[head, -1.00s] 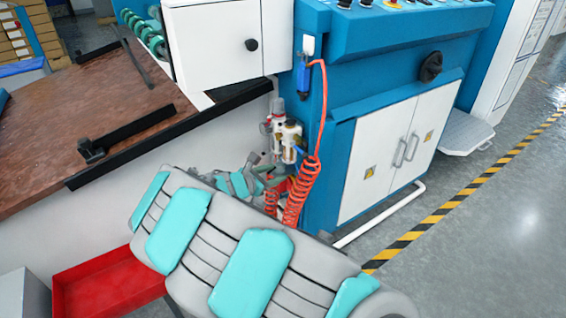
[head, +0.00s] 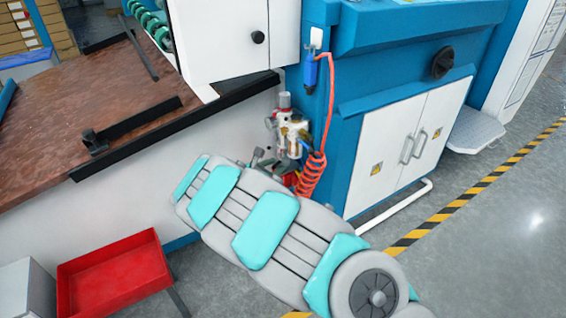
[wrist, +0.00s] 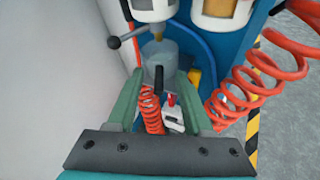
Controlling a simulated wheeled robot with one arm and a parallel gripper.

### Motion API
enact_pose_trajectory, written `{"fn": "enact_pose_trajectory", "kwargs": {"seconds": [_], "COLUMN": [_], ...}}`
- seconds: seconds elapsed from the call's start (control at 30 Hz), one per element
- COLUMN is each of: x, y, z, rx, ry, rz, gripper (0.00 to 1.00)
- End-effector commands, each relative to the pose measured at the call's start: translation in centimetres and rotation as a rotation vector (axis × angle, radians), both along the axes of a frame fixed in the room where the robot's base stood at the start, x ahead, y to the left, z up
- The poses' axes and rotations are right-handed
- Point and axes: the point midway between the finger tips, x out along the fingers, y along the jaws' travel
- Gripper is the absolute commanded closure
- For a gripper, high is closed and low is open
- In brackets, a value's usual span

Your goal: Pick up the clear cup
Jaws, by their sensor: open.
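No loose clear cup stands out. An air-filter unit (head: 290,128) hangs on the machine's side in the head view. At the top of the wrist view are its pale left bowl (wrist: 150,9) and a right bowl with amber contents (wrist: 222,10), both cut off by the edge. I cannot tell which is the clear cup. My gripper (wrist: 160,88) is open below the bowls, its green fingers apart. A grey cylinder with a black lever (wrist: 160,65) shows between and beyond the fingers; contact cannot be judged. In the head view my arm mostly hides the gripper.
A coiled red hose (head: 312,172) hangs right beside the unit, close to my right finger in the wrist view (wrist: 245,85). A blue machine with white doors (head: 400,150) stands right. A brown table (head: 90,120) and red tray (head: 115,275) are left. Floor at right is clear.

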Motion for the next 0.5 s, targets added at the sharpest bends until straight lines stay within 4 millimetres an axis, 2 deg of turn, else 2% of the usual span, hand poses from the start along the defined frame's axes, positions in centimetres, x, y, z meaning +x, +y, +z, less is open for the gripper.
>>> {"fn": "enact_pose_trajectory", "kwargs": {"seconds": [0.17,0.5], "x": [0.0,-0.01], "y": [0.04,0.05], "z": [0.05,0.08], "rx": [0.001,0.0], "ry": [-0.001,-0.002], "rz": [0.001,0.0], "gripper": [0.49,0.87]}}
